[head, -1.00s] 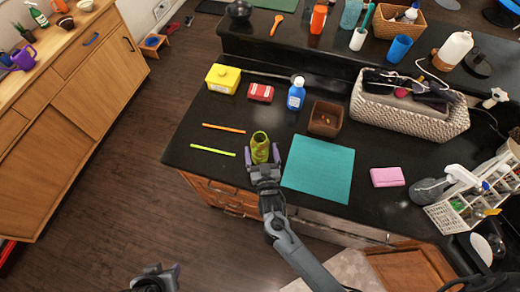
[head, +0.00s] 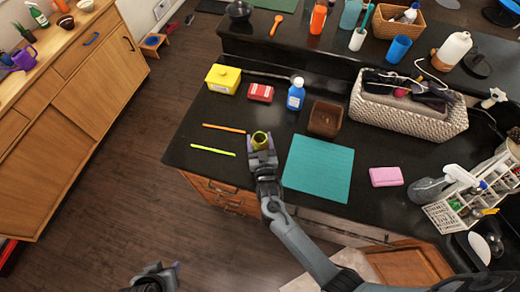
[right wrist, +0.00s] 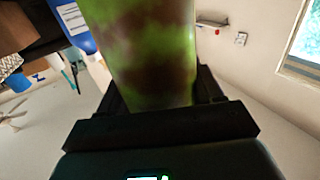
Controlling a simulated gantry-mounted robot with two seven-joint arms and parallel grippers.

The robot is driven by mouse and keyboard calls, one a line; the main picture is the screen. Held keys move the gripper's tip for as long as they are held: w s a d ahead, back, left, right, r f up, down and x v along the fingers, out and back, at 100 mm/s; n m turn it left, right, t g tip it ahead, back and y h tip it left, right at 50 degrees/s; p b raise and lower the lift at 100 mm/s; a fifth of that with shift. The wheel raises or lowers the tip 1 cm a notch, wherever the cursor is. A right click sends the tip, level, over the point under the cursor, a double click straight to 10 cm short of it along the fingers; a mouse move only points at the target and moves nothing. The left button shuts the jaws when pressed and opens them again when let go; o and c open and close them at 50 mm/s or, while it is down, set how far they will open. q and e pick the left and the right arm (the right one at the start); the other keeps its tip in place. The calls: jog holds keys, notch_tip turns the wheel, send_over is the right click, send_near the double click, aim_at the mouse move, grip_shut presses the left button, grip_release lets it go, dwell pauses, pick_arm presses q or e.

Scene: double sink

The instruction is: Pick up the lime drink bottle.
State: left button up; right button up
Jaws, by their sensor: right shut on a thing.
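The lime drink bottle (head: 260,139) is green with dark patches and is between the fingers of my right gripper (head: 263,155), near the front edge of the black counter. In the right wrist view the bottle (right wrist: 148,55) fills the upper middle, with a dark finger on each side. My right gripper is shut on it. The gripper hides much of its lower part in the head view, so I cannot tell whether it touches the counter. My left gripper (head: 164,277) is at the bottom left, over the floor and away from the counter; its jaws are unclear.
Orange (head: 224,128) and lime (head: 213,150) sticks lie left of the bottle. A blue bottle (head: 296,97), red box (head: 260,92) and yellow container (head: 222,79) stand behind. A brown box (head: 325,118) and teal mat (head: 318,168) are to the right, with a pink sponge (head: 386,176) beyond.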

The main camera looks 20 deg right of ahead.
jog(key=c, duration=0.4)
jog(key=shift+c, duration=0.2)
jog(key=shift+r, duration=0.1)
